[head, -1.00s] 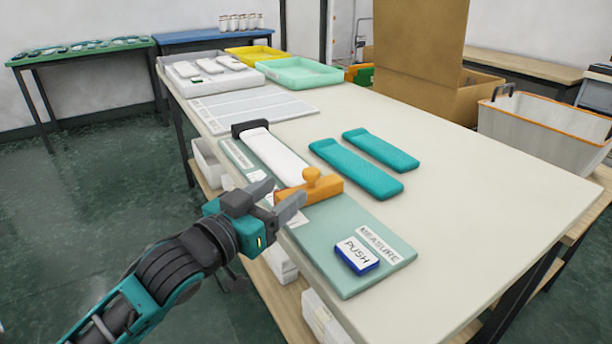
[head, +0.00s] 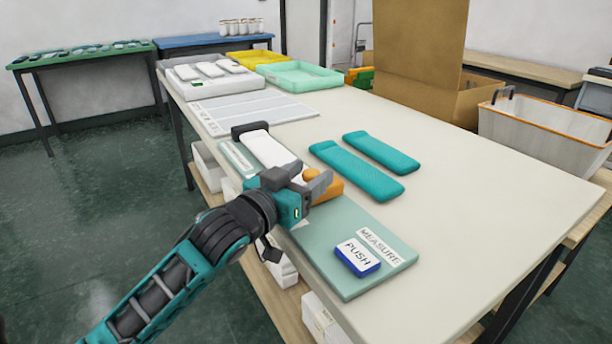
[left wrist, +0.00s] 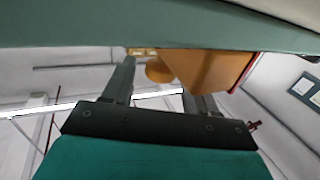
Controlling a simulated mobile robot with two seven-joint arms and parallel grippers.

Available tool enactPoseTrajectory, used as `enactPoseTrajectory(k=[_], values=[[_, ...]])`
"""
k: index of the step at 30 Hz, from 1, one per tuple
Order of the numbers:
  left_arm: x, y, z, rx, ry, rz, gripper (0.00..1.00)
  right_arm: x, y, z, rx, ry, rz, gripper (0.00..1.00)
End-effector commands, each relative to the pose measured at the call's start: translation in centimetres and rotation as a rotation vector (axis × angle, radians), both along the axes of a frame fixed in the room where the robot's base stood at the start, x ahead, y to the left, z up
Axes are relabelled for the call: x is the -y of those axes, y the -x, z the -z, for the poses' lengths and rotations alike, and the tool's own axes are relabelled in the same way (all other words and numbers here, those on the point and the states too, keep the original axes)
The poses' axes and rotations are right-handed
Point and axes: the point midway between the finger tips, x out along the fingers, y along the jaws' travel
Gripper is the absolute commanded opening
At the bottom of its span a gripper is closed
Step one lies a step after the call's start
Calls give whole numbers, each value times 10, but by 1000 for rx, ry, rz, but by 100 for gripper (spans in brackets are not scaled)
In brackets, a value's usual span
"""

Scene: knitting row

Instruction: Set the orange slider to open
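The orange slider (head: 335,187) is a block with a round knob, on a pale green board (head: 330,240) at the table's near left edge. Its block lies across the near end of a white strip (head: 268,150). My left gripper (head: 312,172) is open at the slider, with the knob seen between its fingers and part of the block hidden. In the left wrist view the slider (left wrist: 212,72) shows beyond the two parted fingers (left wrist: 158,82), its knob between them. I cannot tell whether a finger touches it. My right gripper is not in view.
A blue and white PUSH button (head: 357,258) sits by a MEASURE label on the board's near end. A dark grey block (head: 250,129) stands at the strip's far end. Two teal knitted pieces (head: 355,170) lie to the right. The table's right side is clear.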

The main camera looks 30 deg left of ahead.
Motion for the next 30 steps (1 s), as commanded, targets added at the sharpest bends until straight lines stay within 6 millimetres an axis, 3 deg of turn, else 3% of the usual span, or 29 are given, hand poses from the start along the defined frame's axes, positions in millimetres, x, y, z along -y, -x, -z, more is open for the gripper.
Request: enactPoseTrajectory(k=[2,18,30], values=[[0,0,0,0,0,0,51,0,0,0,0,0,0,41],[0,0,0,0,0,0,0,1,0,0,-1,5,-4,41],[5,3,-2,-1,3,1,0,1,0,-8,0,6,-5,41]])
